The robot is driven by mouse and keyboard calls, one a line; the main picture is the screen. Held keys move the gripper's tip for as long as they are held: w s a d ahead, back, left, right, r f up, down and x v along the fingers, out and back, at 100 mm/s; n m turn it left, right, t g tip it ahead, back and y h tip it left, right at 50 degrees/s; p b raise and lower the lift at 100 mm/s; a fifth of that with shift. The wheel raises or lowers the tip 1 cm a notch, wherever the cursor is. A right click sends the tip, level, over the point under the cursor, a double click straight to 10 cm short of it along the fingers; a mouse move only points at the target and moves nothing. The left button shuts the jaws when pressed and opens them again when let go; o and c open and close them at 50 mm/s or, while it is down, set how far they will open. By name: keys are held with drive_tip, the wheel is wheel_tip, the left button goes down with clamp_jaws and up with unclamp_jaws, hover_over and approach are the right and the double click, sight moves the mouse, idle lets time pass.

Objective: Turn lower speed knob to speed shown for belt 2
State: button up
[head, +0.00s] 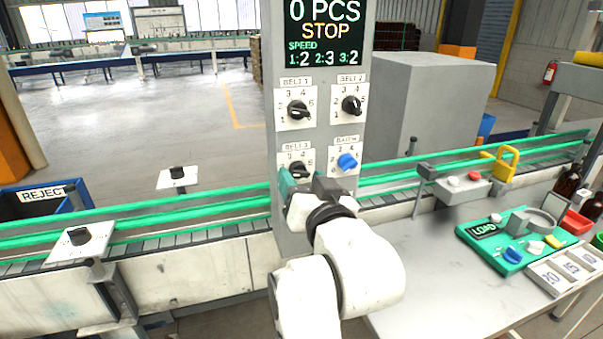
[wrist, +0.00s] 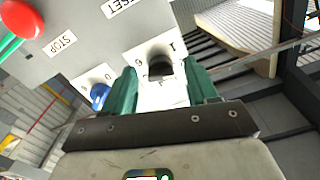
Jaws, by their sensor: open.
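The control panel's display (head: 324,31) reads "0 PCS", "STOP" and speeds 1:2, 2:3, 3:2. The lower speed knob (head: 299,168), black and labelled Belt 3, sits at the panel's lower left, partly hidden by my gripper (head: 300,180). In the wrist view the black knob (wrist: 160,68) lies between the two green fingers of my gripper (wrist: 160,72). The fingers are open, with white plate showing at both sides of the knob. The knob's pointer setting cannot be read.
The black Belt 1 knob (head: 298,110) and Belt 2 knob (head: 351,105) are above. The blue Batch knob (head: 347,162) is close at the right. Green conveyor rails (head: 180,215) run behind my arm. A white worktable (head: 425,270) stands at lower right.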

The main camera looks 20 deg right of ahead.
drive_tip(key=shift+w, duration=0.5)
drive_tip(key=c, duration=1.1)
